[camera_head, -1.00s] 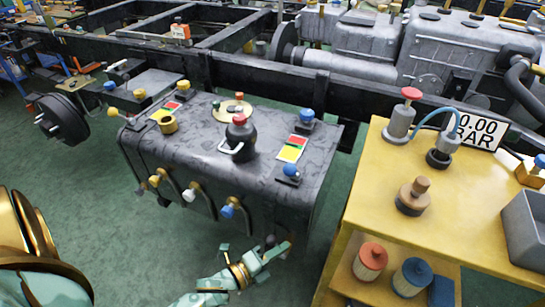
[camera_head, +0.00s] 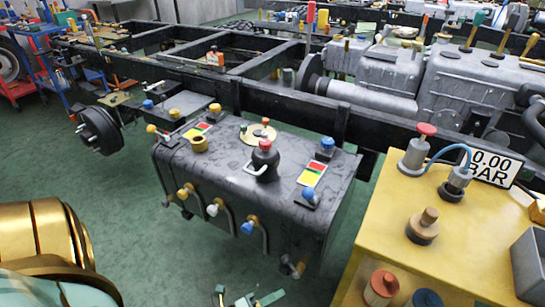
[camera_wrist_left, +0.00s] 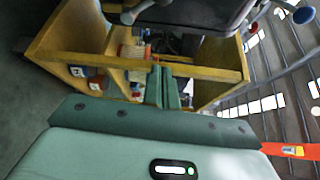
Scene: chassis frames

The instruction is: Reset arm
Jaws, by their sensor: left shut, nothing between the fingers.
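My left gripper (camera_head: 258,298) shows only in part at the bottom edge of the head view, in front of the dark tank and low over the green floor. In the left wrist view its two green fingers (camera_wrist_left: 162,86) are together, with nothing between them. Behind them in that view is the yellow wooden cart (camera_wrist_left: 190,68) with its open shelves. My right gripper is in neither view.
The dark tank (camera_head: 230,168) with coloured valves hangs on the black chassis frame (camera_head: 265,95). The yellow cart (camera_head: 385,235) with fittings and a gauge sign (camera_head: 490,167) stands at the right. Green floor (camera_head: 150,235) is clear left of the tank.

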